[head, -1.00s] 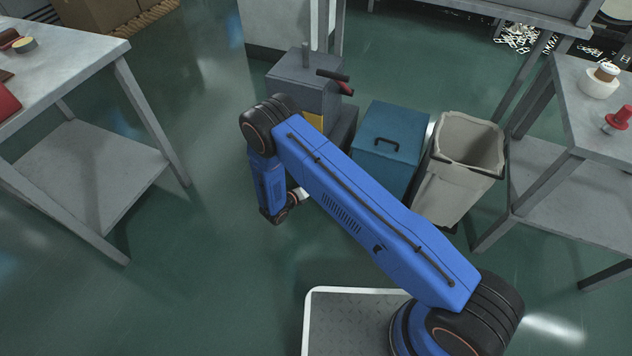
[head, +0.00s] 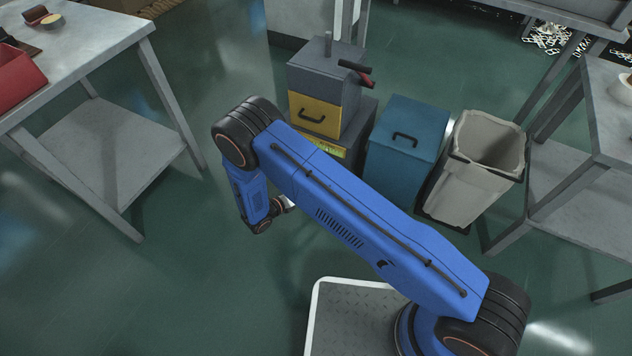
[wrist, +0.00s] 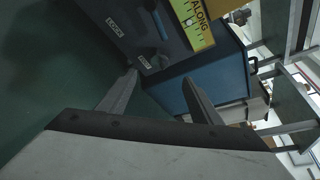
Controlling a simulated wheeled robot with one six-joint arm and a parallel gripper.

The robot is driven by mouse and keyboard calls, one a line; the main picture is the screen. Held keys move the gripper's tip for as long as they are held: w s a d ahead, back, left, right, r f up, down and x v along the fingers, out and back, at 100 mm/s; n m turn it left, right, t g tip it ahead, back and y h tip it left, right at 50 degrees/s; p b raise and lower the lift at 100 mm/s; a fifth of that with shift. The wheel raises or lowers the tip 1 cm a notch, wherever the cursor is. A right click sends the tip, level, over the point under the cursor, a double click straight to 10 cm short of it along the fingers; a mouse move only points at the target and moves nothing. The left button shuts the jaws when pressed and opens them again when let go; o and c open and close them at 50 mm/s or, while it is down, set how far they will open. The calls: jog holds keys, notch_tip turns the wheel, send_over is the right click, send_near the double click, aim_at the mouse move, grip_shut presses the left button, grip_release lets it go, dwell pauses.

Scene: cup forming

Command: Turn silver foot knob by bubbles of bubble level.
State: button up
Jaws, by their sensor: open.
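A grey machine base (wrist: 120,22) is in the wrist view, ahead of my gripper, seen tilted. A yellow plate (wrist: 195,22) on it reads "ALONG" and carries a small light spot that may be a bubble vial. I cannot make out the silver foot knob clearly in either view. My gripper (wrist: 160,80) is open and empty, with its fingers spread before the base. In the head view my arm hides most of the gripper.
The head view shows the grey machine with a yellow drawer (head: 316,113), a blue bin (head: 405,140) and a lined waste bin (head: 478,165) to its right. A table (head: 90,45) stands left, another (head: 612,110) right. Floor between the left table and the machine is clear.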

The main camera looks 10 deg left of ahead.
jog(key=shift+v, duration=1.4)
